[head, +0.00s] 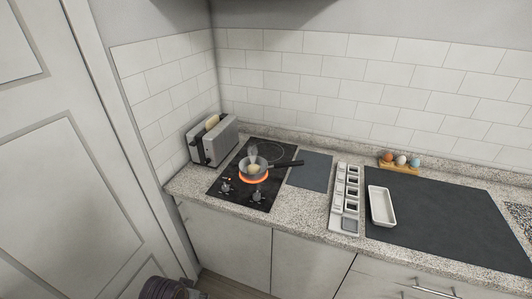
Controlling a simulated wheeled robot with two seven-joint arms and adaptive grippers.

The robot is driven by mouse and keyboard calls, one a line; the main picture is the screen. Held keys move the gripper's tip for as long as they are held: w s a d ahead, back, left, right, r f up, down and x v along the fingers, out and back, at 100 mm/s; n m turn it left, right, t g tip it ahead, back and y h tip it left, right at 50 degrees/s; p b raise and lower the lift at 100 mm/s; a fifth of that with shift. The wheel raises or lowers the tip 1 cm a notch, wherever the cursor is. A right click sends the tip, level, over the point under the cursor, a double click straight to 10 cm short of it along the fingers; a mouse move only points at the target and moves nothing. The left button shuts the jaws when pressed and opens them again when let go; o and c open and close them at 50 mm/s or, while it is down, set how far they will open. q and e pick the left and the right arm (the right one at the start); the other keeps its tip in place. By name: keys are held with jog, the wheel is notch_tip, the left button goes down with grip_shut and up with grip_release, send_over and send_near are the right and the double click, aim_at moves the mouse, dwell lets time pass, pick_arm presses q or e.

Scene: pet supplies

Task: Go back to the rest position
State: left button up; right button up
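Neither of my grippers shows in the head view, and no arm of mine can be made out for certain. On the counter, a small dark-handled pan (252,168) stands on the black cooktop (262,196). Something pale is in the pan, with a wisp of what looks like steam above it. The burner ring (253,179) under the pan glows orange. The pan's handle points right, past the cooktop's edge.
A grey toaster (220,145) with bread in it stands left of the cooktop. Rightward are a grey mat (310,170), a compartmented tray (336,222), a white dish (381,206) on a dark mat (440,215), and an egg holder (400,169). A dark purplish ribbed thing (165,289) shows at the bottom edge.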

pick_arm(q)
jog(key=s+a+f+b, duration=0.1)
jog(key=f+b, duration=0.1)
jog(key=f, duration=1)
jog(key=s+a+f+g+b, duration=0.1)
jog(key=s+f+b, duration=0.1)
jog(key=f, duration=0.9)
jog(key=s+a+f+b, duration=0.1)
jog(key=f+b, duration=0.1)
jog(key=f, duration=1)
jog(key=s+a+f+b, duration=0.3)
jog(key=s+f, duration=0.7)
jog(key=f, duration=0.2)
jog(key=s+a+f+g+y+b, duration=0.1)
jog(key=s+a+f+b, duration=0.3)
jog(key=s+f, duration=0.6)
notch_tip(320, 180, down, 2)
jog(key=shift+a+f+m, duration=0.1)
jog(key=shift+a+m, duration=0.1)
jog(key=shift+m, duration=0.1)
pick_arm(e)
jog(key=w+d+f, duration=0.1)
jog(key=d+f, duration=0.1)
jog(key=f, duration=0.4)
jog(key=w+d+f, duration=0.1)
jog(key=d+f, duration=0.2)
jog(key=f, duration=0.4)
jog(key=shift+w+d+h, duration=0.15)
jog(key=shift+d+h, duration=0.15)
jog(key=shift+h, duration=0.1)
